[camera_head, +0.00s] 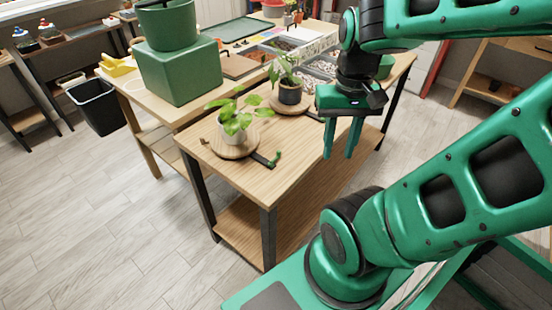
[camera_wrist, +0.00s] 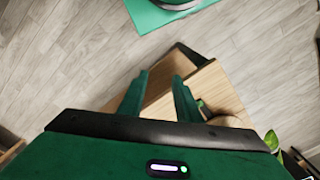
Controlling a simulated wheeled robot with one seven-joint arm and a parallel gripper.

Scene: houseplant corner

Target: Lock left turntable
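The left turntable (camera_head: 222,151) is a round wooden disc on the near wooden table, with a leafy plant (camera_head: 236,121) in a pale pot on it. A dark bar with a green lever (camera_head: 277,157) sits at its right edge; I cannot tell whether it is locked. The right turntable (camera_head: 305,105) is a similar disc with a plant in a dark pot (camera_head: 290,92). My gripper (camera_head: 339,155) hangs right of both, apart from them, fingers down, open and empty. In the wrist view, my gripper (camera_wrist: 160,75) shows the table corner (camera_wrist: 205,82) between and beyond its fingers.
A large green square planter (camera_head: 180,72) stands on the table at the back left. Trays of pebbles (camera_head: 262,54) lie behind the turntables. A black bin (camera_head: 95,105) is at the far left. The near right table top is bare, and the floor in front is clear.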

